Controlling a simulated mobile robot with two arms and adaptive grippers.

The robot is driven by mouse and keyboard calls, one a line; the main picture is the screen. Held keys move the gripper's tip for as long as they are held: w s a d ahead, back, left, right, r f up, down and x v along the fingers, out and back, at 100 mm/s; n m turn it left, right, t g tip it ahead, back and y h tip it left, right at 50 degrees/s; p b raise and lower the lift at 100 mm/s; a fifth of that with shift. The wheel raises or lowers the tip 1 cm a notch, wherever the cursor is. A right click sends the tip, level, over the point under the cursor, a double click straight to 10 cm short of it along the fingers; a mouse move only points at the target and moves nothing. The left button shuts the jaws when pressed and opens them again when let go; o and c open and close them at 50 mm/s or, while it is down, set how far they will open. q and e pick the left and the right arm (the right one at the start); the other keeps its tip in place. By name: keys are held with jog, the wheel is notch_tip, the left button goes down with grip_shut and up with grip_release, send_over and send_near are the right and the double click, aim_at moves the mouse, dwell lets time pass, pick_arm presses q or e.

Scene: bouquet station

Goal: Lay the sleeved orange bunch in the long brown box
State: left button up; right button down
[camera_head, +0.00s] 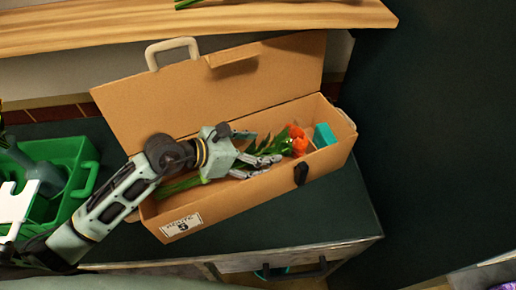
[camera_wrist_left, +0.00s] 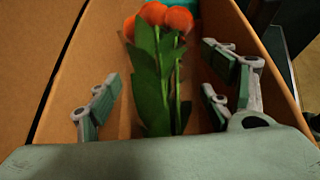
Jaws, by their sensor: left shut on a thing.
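The long brown box (camera_head: 250,203) stands on the dark counter with its lid (camera_head: 200,95) open behind it. The orange bunch (camera_head: 297,140) lies lengthwise inside, blooms toward the right end and green stems toward the left end. It also shows in the wrist view (camera_wrist_left: 158,70); I cannot make out a sleeve. My left gripper (camera_head: 262,165) reaches down into the box over the bunch, shut on it, with its fingers on either side of the leaves and stems. The palm hides the lower stems in the wrist view. My right gripper is not in view.
A teal block (camera_head: 324,135) sits in the box's right end, beside the blooms. A green crate (camera_head: 82,163) with a watering can (camera_head: 42,172) stands left of the box. A wooden shelf (camera_head: 200,28) runs above. The counter right of the box is clear.

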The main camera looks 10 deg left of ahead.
pick_arm(q)
jog(key=o, duration=1.5)
jog(key=shift+r+p, duration=0.8)
jog(key=shift+r, duration=0.05)
jog(key=b+v, duration=0.1)
jog(key=v, duration=0.2)
jog(key=b+v, duration=0.1)
jog(key=v, duration=0.2)
jog(key=f+v, duration=0.1)
jog(key=v, duration=0.3)
jog(key=shift+s+a+b, duration=0.1)
jog(key=shift+a+b, duration=0.1)
jog(key=shift+b, duration=0.2)
jog(key=shift+s+a+r, duration=0.45)
jog(key=shift+a+r, duration=0.1)
jog(key=shift+r, duration=0.15)
